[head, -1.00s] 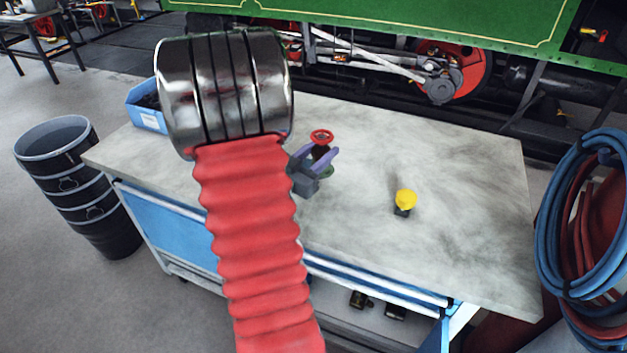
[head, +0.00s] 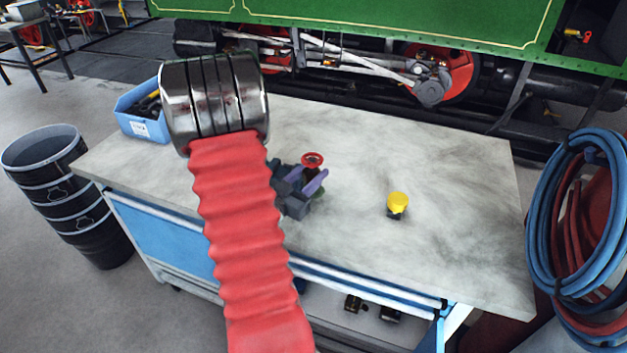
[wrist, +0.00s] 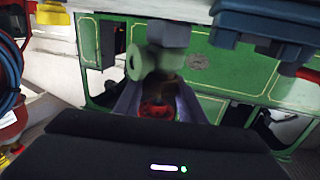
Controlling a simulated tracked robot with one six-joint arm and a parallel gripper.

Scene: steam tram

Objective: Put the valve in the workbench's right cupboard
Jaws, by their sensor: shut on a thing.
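The valve has a red handwheel (head: 313,159), a dark body and a green flange. My gripper (head: 308,183), with purple fingers, is shut on it, and in the head view they appear over the middle of the workbench top (head: 450,180). In the wrist view the valve's green flange (wrist: 135,62) and grey hex end stick out beyond the fingers, with the red wheel between them. The workbench's front has a blue panel (head: 165,238) at the left. An open space with dark fittings (head: 355,303) shows low at the right; the right cupboard is not clearly visible.
A yellow-topped fitting (head: 397,204) stands on the bench, right of my gripper. A blue bin (head: 140,125) with tools sits at the back left corner. Black buckets (head: 75,200) stand left of the bench, and coiled hoses (head: 575,220) hang at the right.

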